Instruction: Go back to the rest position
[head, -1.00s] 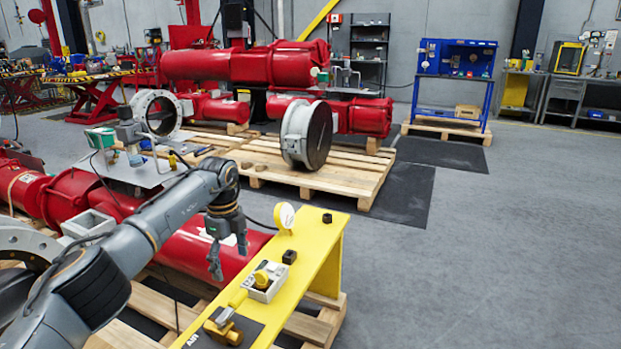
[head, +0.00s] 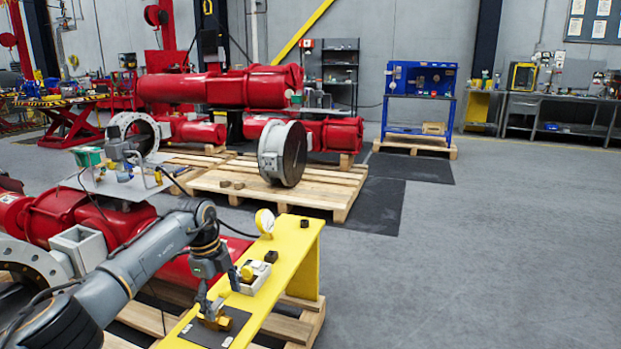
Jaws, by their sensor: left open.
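My left gripper (head: 211,305) hangs pointing down over the left edge of the yellow bench (head: 291,258), with its jaws open. In the picture its fingertips overlap the brass valve fitting (head: 222,323) on a dark plate; I cannot tell whether they touch it. No object shows held in the jaws. Just right of the gripper is a small white box with a yellow knob (head: 256,274). A round gauge (head: 265,222) stands at the bench's far end. My right gripper does not show.
Red actuator cylinders (head: 70,218) lie behind and left of my left arm. A wooden pallet (head: 330,195) holds a large valve disc (head: 283,153). A blue workbench (head: 420,100) stands at the back. The grey floor on the right is clear.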

